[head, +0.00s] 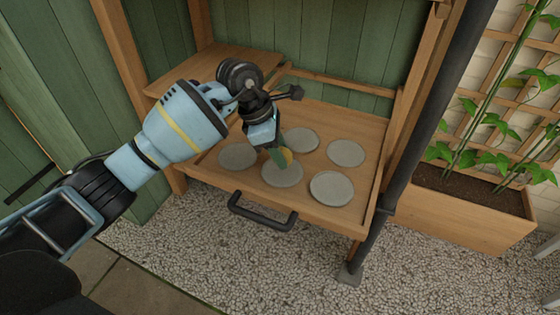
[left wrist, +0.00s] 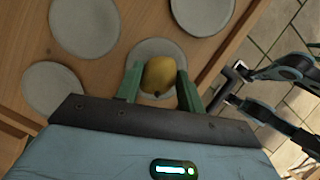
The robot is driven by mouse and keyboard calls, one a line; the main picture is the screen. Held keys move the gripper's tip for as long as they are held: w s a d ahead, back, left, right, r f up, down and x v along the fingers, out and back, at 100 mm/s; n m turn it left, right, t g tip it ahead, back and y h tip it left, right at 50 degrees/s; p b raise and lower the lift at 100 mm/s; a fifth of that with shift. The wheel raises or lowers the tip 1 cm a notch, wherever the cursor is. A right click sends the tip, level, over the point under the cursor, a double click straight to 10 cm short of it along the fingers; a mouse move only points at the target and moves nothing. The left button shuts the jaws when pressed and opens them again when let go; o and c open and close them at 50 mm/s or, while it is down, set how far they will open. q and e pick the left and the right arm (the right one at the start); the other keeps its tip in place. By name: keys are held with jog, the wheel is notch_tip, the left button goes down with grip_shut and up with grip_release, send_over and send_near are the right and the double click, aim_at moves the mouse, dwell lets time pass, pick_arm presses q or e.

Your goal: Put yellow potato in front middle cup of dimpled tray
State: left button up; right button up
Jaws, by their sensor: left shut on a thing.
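The yellow potato (left wrist: 159,77) is held between the two green fingers of my left gripper (left wrist: 157,84) in the left wrist view. In the head view, the left gripper (head: 279,156) points down over the tray, with the potato (head: 287,154) partly hidden by a finger. The dimpled tray (head: 352,220) is wooden with round grey cups. The front middle cup (head: 282,176) lies right under the potato; it also shows behind it in the left wrist view (left wrist: 147,48). I cannot tell whether potato and cup touch. The cups in view hold nothing else.
Other grey cups lie at front left (head: 236,157), front right (head: 332,188) and back right (head: 345,153). A dark handle (head: 262,212) sticks out at the front. A dark post (head: 410,130) and a wooden planter (head: 460,215) stand to the right.

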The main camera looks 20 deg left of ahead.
pick_arm(q)
notch_tip(320, 180, down, 4)
jog(key=shift+r+b, duration=0.2)
jog(key=shift+b, duration=0.3)
jog(key=o, duration=0.7)
jog(key=shift+f, duration=0.1)
